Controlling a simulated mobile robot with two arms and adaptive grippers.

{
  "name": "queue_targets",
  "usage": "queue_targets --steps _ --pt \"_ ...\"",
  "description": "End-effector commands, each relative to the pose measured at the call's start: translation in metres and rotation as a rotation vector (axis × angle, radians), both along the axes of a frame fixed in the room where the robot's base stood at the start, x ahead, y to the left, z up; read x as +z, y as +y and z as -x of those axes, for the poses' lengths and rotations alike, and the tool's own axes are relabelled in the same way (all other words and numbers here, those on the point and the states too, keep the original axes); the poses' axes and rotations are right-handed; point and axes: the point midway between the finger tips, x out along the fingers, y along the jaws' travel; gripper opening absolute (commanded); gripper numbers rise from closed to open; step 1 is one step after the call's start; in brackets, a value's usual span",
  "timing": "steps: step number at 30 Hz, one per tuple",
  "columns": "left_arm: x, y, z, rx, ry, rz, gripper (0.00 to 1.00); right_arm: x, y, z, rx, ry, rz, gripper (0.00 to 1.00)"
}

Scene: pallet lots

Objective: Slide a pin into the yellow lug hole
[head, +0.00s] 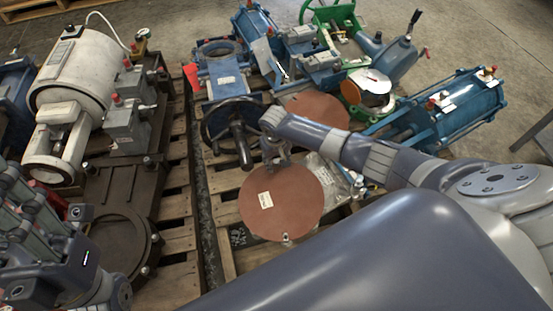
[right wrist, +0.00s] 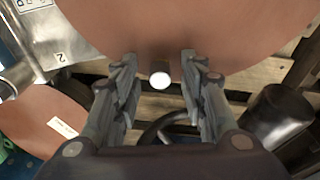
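My right gripper (head: 277,156) is over the far edge of a reddish-brown round disc (head: 281,203) in the head view. In the right wrist view its two fingers (right wrist: 160,68) are apart. A small pale round end (right wrist: 160,79) lies between them at the disc's edge (right wrist: 185,25); I cannot tell whether it is a pin, or whether the fingers touch it. My left gripper (head: 32,215) is at the lower left of the head view, and its opening is unclear. I cannot make out a yellow lug hole or a loose pin.
Wooden pallets (head: 178,232) carry the lots. A second brown disc (head: 318,109) lies behind. A black handwheel with a shaft (head: 238,140) stands left of my right gripper. Blue valves (head: 225,75), a blue cylinder (head: 465,108) and a cream motor (head: 80,75) stand around. Bare floor is behind.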

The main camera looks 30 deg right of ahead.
Motion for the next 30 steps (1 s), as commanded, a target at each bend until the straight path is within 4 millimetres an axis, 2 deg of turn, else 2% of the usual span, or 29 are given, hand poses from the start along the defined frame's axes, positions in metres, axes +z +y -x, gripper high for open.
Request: queue_targets --steps 5,8,22,30 --pt "0.001 0.001 0.0 0.002 -0.002 0.001 0.4 0.006 0.0 0.0 0.0 0.0 0.0 0.39" --pt "0.0 0.0 0.0 0.001 -0.001 0.001 0.4 0.017 0.001 0.001 0.001 -0.002 -0.001 0.39" --pt "0.0 0.0 0.0 0.001 0.002 -0.001 0.4 0.099 0.008 0.01 0.001 -0.003 -0.001 0.39" --pt "0.0 0.0 0.0 0.001 0.002 -0.002 0.4 0.119 0.009 0.013 0.0 0.0 0.0 0.39"
